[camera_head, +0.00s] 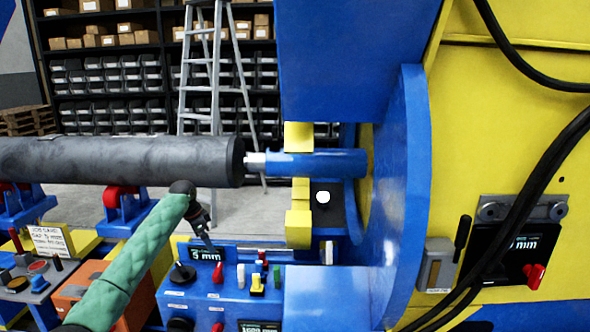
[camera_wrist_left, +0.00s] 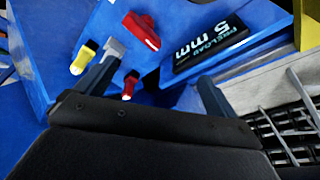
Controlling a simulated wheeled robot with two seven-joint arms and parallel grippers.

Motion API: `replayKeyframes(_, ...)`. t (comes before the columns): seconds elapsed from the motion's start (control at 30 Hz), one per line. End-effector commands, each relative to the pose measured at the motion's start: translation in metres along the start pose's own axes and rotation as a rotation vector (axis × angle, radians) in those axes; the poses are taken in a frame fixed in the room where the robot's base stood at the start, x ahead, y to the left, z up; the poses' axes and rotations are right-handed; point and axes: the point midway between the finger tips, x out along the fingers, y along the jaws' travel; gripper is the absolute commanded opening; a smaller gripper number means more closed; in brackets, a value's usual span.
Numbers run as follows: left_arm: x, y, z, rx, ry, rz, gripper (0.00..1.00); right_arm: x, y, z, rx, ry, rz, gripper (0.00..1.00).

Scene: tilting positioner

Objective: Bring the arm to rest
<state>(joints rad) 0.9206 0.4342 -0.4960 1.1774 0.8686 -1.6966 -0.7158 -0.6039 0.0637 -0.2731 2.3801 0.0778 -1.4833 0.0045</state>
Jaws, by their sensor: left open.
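My left arm, in a green sleeve (camera_head: 135,262), comes in from the lower left of the head view. Its black gripper (camera_head: 212,245) points down over the blue control panel (camera_head: 262,305). It overlaps the "5 mm" display (camera_head: 207,256) there; contact cannot be told. In the left wrist view, the gripper (camera_wrist_left: 158,72) has its two fingers apart with nothing held between them. Beyond the fingers are a red lever (camera_wrist_left: 142,30), a yellow lever (camera_wrist_left: 82,58) and the "PRELOAD 5 mm" display (camera_wrist_left: 208,45). My right gripper is not in view.
A long dark pipe (camera_head: 120,160) lies level just behind and above my gripper. Its right end meets a blue spindle (camera_head: 318,163) by a large blue disc (camera_head: 410,190). A yellow machine (camera_head: 520,150) with black cables fills the right. A ladder (camera_head: 215,70) and shelves stand behind.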

Motion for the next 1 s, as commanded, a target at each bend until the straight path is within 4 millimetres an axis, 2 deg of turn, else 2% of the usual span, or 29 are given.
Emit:
replayKeyframes(0.23, -0.084, 0.019, -0.055, -0.152, 0.070, -0.263, 0.95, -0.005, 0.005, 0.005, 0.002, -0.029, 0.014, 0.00)
replayKeyframes(0.3, -0.102, 0.032, -0.069, -0.188, 0.106, -0.327, 0.95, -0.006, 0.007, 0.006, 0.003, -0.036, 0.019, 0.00)
replayKeyframes(0.4, -0.116, 0.058, -0.083, -0.237, 0.162, -0.401, 0.95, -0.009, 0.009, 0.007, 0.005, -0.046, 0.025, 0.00)
replayKeyframes(0.53, -0.119, 0.100, -0.090, -0.298, 0.237, -0.472, 0.95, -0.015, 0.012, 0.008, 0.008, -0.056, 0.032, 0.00)
replayKeyframes(0.67, -0.114, 0.141, -0.087, -0.350, 0.302, -0.513, 0.95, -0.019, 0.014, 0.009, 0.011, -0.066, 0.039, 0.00)
replayKeyframes(1.0, -0.082, 0.241, -0.051, -0.447, 0.407, -0.539, 0.95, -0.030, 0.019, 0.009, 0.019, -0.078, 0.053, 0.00)
